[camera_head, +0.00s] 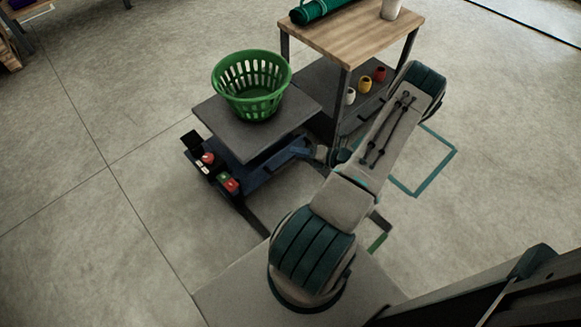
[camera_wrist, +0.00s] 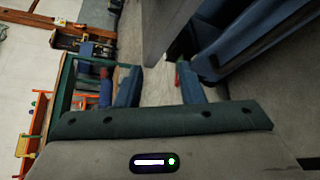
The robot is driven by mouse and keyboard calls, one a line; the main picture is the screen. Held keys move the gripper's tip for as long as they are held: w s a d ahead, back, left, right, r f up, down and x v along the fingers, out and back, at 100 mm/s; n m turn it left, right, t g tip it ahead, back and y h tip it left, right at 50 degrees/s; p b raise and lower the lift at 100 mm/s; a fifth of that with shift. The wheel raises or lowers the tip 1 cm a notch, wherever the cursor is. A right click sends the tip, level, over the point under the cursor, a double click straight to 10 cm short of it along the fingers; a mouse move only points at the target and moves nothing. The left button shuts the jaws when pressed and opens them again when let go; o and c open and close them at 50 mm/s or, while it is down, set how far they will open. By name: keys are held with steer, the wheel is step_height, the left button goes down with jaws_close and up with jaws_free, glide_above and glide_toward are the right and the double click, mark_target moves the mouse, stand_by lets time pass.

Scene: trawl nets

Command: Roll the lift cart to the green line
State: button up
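The lift cart (camera_head: 222,137) stands left of centre in the head view, with a grey platform, a blue lower frame and a small control box (camera_head: 222,180) with red and green buttons. A green basket (camera_head: 252,84) sits upright on the platform. A short green line (camera_head: 377,243) shows on the floor, partly hidden by my arm. My gripper (camera_wrist: 160,88) is open in the wrist view, with bare floor between its blue fingertips. A grey slab (camera_wrist: 164,35) and blue bars (camera_wrist: 255,40), probably the cart's, are just beyond it. In the head view my arm mostly hides the gripper.
A wood-topped table (camera_head: 355,35) stands close behind the cart, with a green roll (camera_head: 318,10) and a white cup (camera_head: 391,9) on top and several coloured pots below. A teal outline (camera_head: 437,172) marks the floor at right. Floor left of the cart is clear.

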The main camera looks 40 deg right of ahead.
mark_target(290, 160)
steer(key=s+d+f+m+t+h+b, duration=0.1)
steer(key=s+d+f+m+h+b, duration=0.15)
steer(key=f+m, duration=0.35)
steer(key=s+d+f+m+t+h+b, duration=0.1)
steer(key=s+f+m+t+h, duration=0.2)
steer(key=f, duration=0.5)
steer(key=shift+m+g, duration=0.6)
steer(key=shift+g, duration=0.1)
steer(key=b+x, duration=0.1)
steer(key=x, duration=0.4)
steer(key=b+x, duration=0.1)
steer(key=x, duration=0.3)
steer(key=b+x, duration=0.2)
steer(key=x, duration=0.3)
steer(key=shift+w+d+f, duration=0.15)
steer(key=shift+w+f, duration=0.15)
steer(key=shift+f, duration=0.05)
jaws_close()
